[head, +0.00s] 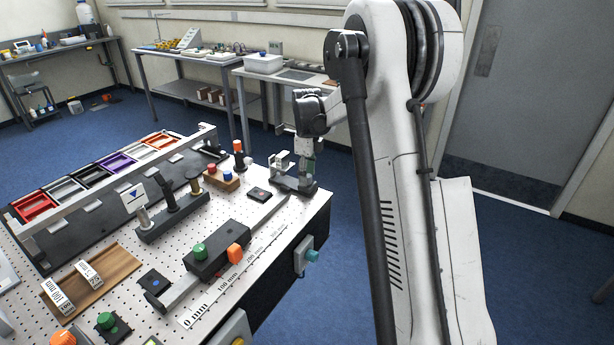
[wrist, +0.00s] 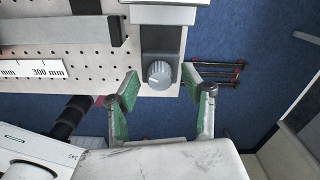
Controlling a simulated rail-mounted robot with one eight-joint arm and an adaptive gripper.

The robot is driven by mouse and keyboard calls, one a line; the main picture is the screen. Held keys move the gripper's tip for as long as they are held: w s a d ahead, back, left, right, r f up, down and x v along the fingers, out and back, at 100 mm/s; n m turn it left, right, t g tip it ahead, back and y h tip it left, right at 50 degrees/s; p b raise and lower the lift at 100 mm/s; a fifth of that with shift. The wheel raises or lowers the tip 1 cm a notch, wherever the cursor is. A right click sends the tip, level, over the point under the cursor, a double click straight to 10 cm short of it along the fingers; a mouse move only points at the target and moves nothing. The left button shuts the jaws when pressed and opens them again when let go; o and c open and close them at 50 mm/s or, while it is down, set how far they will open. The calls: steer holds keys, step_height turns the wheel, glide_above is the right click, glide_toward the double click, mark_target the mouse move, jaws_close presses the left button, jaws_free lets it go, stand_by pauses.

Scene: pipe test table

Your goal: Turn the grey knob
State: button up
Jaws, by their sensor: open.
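The grey knob (wrist: 159,74) is a round light-grey dial with a pointer line. It sits on a dark mount at the edge of the white perforated table (wrist: 80,65), below a light-grey block in the wrist view. My gripper (wrist: 160,87) is open, its green-padded fingers on either side of the knob. Both fingers look apart from it, and nothing is held. In the head view my gripper (head: 308,152) is at the table's far right corner; the knob cannot be made out clearly there.
A sliding scale with a green knob (head: 200,252) and an orange knob (head: 235,253) lies along the table. A teal knob (head: 312,255) sticks out from the table's side. A peg block (head: 221,179) stands left of my gripper. Blue floor (head: 335,215) is free beyond the edge.

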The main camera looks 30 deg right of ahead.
steer(key=shift+f, duration=0.45)
jaws_close()
steer(key=shift+n, duration=0.3)
